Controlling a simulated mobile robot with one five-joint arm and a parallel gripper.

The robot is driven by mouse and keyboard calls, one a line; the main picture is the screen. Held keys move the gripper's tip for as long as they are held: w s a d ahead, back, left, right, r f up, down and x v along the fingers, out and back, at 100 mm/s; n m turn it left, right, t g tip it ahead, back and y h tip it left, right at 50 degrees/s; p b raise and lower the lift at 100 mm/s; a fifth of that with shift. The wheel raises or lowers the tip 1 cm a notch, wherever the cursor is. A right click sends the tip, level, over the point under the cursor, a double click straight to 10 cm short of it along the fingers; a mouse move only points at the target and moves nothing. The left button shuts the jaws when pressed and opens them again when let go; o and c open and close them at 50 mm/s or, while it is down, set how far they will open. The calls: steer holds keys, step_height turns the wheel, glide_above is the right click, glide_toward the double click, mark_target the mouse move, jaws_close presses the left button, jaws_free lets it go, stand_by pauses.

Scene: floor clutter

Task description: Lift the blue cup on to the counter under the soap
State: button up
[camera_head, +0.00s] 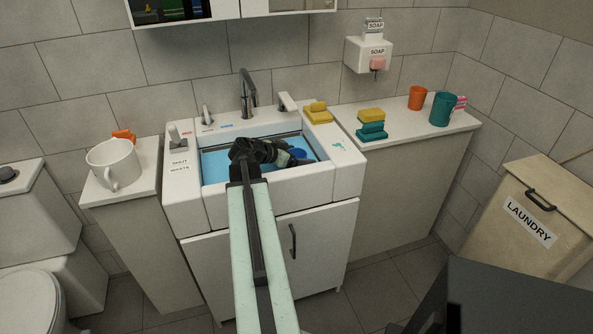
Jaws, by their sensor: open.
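A small blue round thing (299,153), probably the blue cup, shows in the sink just beyond and right of my gripper. My arm hides part of it. My gripper (285,157) is black, reaches over the sink and is open; I cannot tell whether it touches the blue thing. The sink (215,205) is white and holds light blue water. The white soap dispenser (368,55), labelled SOAP, hangs on the wall above the right counter. The counter (395,136) is white, with bare surface below the dispenser.
On the right counter stand stacked yellow and teal sponges (371,124), an orange cup (417,97) and a teal cup (442,108). A yellow sponge (317,112) lies on the sink's rim. The tap (247,92) rises behind the basin. A white mug (114,163) stands left.

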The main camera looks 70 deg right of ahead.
steer(key=shift+x, duration=1.1)
steer(key=shift+a, duration=0.1)
steer(key=shift+c, duration=0.5)
steer(key=shift+r, duration=0.1)
steer(key=c, duration=1.3)
